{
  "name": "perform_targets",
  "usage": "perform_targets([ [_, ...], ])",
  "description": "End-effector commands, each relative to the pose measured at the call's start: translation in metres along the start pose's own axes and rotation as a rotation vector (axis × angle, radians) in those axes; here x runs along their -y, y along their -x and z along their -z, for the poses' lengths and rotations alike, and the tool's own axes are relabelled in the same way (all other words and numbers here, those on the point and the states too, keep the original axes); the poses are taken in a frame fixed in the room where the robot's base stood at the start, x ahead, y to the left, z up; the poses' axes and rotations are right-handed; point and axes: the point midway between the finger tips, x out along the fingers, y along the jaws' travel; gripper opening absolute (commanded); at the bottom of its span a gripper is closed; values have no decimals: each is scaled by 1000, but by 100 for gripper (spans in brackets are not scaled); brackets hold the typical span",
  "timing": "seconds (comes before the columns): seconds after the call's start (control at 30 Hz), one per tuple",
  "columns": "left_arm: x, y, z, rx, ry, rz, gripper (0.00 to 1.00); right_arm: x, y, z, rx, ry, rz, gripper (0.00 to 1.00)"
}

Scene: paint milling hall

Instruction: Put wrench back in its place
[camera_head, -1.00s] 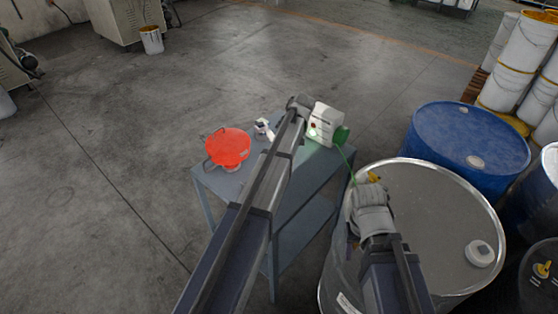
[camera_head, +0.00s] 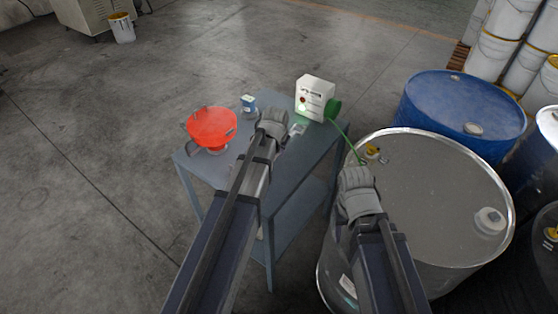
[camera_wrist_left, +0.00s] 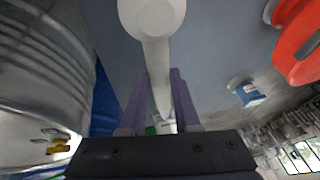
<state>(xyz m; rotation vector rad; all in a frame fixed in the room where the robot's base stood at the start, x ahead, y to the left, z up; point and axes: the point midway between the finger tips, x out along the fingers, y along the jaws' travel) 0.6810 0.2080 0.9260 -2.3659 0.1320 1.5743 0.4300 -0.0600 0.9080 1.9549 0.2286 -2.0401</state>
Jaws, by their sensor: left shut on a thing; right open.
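My left gripper (camera_head: 272,125) is over the top of the blue-grey table, to the left of and nearer than the white box. In the left wrist view its two fingers (camera_wrist_left: 157,112) are shut on a pale grey tool, which I take to be the wrench (camera_wrist_left: 152,18); its rounded end and tapering shaft show there. In the head view a small pale piece (camera_head: 297,130) shows just right of this gripper; I cannot tell whether it is part of the tool.
The table (camera_head: 196,174) bears a red funnel-like bowl (camera_head: 211,128), a small blue container (camera_head: 248,104) and a white box (camera_head: 315,97) with a green part and green cable. The grey drum (camera_head: 430,200) and blue drum (camera_head: 455,105) stand right.

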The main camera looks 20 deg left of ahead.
Motion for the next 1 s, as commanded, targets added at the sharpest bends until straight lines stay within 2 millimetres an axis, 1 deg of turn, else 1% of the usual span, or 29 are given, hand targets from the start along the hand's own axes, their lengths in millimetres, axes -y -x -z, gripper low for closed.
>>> perform_targets([
  [0.03, -5, -4, -6, -9, -32, -12, 0, 1, -7, 0, 0, 0, 0, 50],
  [0.2, -10, -4, -8, -21, -94, -35, 0, 1, -9, 0, 0, 0, 0, 50],
  [0.47, -11, -8, -9, -21, -98, -36, 0, 1, -13, 1, 0, 0, 0, 50],
  [0.67, -14, -20, -14, -21, -97, -35, 0, 2, -26, 2, 0, 0, 0, 50],
  [1.0, -20, -49, -26, -20, -96, -35, 0, 6, -57, 3, 0, 0, 0, 50],
])
